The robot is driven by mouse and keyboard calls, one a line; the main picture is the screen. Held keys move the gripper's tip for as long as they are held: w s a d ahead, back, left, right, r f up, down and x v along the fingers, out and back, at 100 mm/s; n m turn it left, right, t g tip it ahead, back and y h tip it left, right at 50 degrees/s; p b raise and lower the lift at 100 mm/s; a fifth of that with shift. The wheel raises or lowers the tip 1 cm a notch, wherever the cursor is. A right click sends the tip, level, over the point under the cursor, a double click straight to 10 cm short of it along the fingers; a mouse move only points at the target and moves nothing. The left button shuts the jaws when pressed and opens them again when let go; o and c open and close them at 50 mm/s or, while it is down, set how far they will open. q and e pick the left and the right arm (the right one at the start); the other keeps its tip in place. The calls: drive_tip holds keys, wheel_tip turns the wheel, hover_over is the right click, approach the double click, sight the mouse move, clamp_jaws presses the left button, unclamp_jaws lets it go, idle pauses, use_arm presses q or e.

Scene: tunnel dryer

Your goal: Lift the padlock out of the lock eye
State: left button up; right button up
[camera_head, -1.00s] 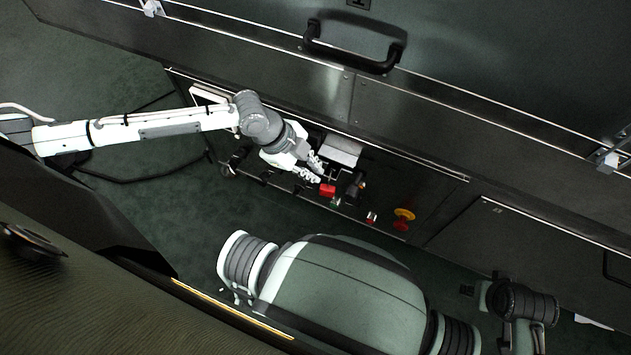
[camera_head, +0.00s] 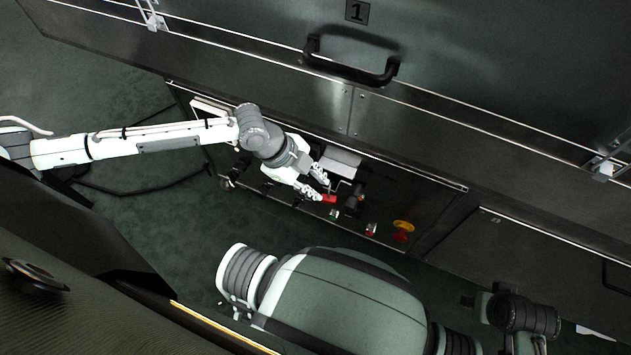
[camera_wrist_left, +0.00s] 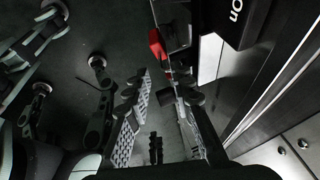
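The red padlock (camera_head: 328,199) is at the front of the dark control panel low on the machine. In the left wrist view the padlock (camera_wrist_left: 157,43) is beyond the fingertips, near the top middle. A thin metal part shows below it, but I cannot make out how the shackle sits in the lock eye. My left gripper (camera_head: 322,187) is right beside the padlock in the head view. In the left wrist view the left gripper (camera_wrist_left: 166,88) is open, with a clear gap between its fingers and nothing held.
A dark rotary handle (camera_head: 354,196), small push buttons (camera_head: 371,230) and a red-and-yellow emergency stop (camera_head: 403,228) are to the right of the padlock. A grey box (camera_head: 341,161) is just behind the gripper. A large black door handle (camera_head: 350,66) is above.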

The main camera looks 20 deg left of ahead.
use_arm(q)
drive_tip(key=v, duration=1.2)
